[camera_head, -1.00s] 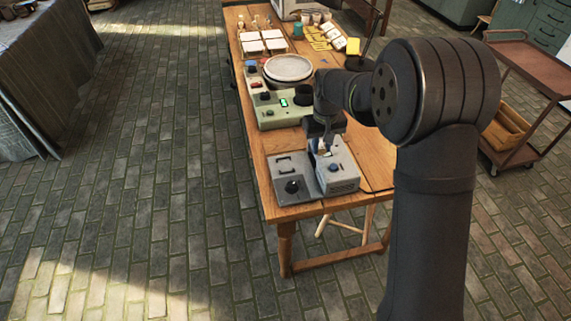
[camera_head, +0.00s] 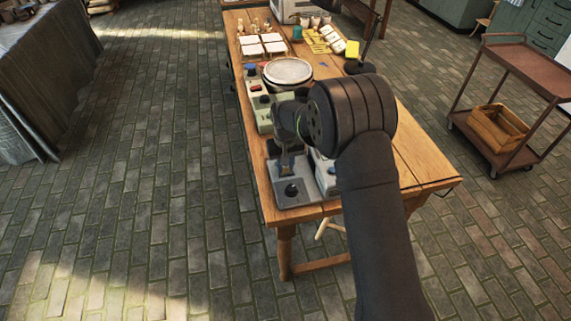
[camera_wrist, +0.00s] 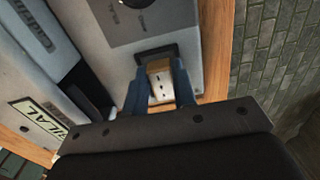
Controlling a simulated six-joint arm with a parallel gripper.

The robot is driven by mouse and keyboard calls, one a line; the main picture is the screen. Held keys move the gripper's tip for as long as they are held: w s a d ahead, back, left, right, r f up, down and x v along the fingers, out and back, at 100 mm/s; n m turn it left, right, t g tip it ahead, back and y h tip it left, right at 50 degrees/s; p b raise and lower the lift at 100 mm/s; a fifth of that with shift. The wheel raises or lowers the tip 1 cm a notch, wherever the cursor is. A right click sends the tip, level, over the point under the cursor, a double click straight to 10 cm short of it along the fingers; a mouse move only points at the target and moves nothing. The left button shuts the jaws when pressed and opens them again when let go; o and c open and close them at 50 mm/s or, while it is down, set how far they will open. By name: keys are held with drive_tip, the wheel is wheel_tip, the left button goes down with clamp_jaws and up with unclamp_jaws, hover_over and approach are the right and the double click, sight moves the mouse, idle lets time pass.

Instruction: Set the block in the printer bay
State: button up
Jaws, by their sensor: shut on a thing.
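A small tan and white block (camera_wrist: 160,84) with dark marks is between my two blue fingers in the wrist view. My gripper (camera_wrist: 158,92) is shut on it. The block is at the black-edged bay (camera_wrist: 187,54) of the grey printer (camera_wrist: 207,25), whose dark knob shows beside it. I cannot tell whether the block touches the bay floor. In the head view my gripper (camera_head: 286,168) is over the back part of the grey printer (camera_head: 302,195), behind its black knob. The block is hidden there by my wrist.
A second grey box (camera_head: 325,175) stands against the printer's right side, partly hidden by my arm. A green device (camera_head: 262,117) and a round plate (camera_head: 288,71) are farther back on the wooden table (camera_head: 415,150). The table's left edge is close to the printer.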

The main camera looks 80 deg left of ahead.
drive_tip(key=shift+d+f, duration=0.15)
drive_tip(key=shift+f, duration=0.5)
drive_tip(key=o, duration=0.9)
drive_tip(key=shift+o, duration=0.3)
drive_tip(key=shift+r, duration=0.5)
wheel_tip(320, 180, up, 12)
drive_tip(key=shift+r, duration=0.2)
